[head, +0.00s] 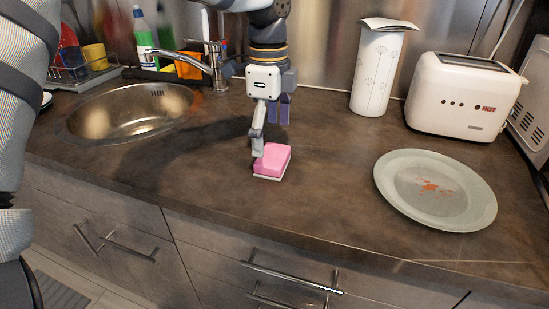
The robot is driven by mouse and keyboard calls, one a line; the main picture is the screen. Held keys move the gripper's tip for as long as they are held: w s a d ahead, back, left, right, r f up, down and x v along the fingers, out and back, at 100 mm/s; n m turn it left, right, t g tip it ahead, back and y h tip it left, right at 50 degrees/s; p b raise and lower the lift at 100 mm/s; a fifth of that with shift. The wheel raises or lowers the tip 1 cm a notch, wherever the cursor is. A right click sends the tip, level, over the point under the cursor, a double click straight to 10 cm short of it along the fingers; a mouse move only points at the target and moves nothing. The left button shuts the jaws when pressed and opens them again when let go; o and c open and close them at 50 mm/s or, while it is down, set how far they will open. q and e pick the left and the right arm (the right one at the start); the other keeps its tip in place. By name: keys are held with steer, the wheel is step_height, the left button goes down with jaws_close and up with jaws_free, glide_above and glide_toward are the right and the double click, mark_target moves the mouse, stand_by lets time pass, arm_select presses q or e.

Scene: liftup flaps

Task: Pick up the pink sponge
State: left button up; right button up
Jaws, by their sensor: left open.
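The pink sponge (272,161) lies flat on the dark countertop (330,190), near the middle of the view. It has a pale layer along its bottom edge. My left gripper (270,130) is open and points down at the sponge from behind. One grey finger reaches down to the sponge's left rear edge; I cannot tell whether it touches. The other, bluish finger shows farther back and higher. Nothing is held. My right gripper does not show.
A round metal sink (130,112) with a faucet (205,62) is at left. A plate with reddish scraps (460,195) is at right. Behind it stand a white toaster (462,95) and a white canister (376,75). The counter's front edge is close to the sponge.

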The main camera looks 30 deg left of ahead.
mark_target(270, 153)
arm_select(q)
step_height(270, 153, down, 5)
steer(key=shift+s+d+r, duration=0.1)
steer(key=c, duration=1)
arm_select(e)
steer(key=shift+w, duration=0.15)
arm_select(q)
steer(key=shift+c, duration=0.2)
step_height(270, 153, up, 3)
steer(key=shift+r, duration=0.15)
steer(key=s+r, duration=0.1)
steer(key=s+r+p, duration=0.1)
steer(key=r, duration=0.1)
steer(key=s+d+r, duration=0.1)
steer(key=r, duration=0.1)
steer(key=shift+s+r, duration=0.1)
steer(key=shift+s, duration=0.15)
steer(key=s+d+r, duration=0.2)
steer(key=s+r, duration=0.2)
steer(key=s, duration=0.6)
steer(key=shift+d+r, duration=0.3)
steer(key=shift+o, duration=1.4)
steer(key=c, duration=0.4)
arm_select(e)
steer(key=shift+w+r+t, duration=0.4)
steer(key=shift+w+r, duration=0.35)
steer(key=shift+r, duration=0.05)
